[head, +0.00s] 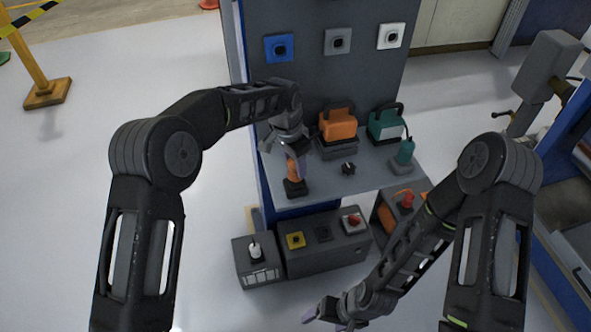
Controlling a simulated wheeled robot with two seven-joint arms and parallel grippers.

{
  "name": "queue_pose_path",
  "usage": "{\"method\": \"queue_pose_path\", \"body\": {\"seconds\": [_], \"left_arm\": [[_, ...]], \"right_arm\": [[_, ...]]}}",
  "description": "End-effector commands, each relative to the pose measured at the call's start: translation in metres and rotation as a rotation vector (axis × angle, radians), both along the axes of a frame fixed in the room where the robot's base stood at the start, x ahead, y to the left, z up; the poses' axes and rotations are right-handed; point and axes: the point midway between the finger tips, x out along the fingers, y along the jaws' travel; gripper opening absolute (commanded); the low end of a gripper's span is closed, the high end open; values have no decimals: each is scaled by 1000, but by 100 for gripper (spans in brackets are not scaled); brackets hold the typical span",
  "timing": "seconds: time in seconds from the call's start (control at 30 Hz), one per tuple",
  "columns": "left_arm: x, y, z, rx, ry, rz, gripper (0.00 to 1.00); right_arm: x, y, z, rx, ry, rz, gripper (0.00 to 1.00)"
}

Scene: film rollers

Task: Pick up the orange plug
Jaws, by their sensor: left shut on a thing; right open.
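The orange plug (293,169) stands upright near the front left corner of the grey shelf, at a small dark base (295,188). My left gripper (297,156) points down from above and is shut on the upper part of the plug. Its fingers hide the plug's top. I cannot tell whether the plug's lower end sits in the base or just clear of it. My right gripper (336,315) is open and empty, low at the bottom of the head view, in front of the lower boxes and away from the plug.
Behind stand an orange handled unit (338,125) and a teal one (386,124). A teal plug-like thing (404,153) and a small black knob (348,169) share the shelf. Below is a grey box (325,254); a white plug (255,251) is at its left. A panel (310,72) rises behind.

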Motion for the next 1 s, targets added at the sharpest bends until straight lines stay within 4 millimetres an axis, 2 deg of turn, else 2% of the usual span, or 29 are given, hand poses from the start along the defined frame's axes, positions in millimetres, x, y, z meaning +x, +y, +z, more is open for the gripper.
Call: {"method": "queue_pose_path", "body": {"seconds": [0.2,0.4,0.57,1.0], "left_arm": [[1,0,43,-3,-6,0,0],[1,0,73,-1,-3,0,0],[0,0,80,0,0,-1,0],[0,0,80,-1,-1,0,0]], "right_arm": [[1,1,-10,3,-3,1,76],[2,1,-13,4,-6,1,76],[2,1,-13,4,-6,1,76],[2,1,-13,4,-6,1,76]]}}
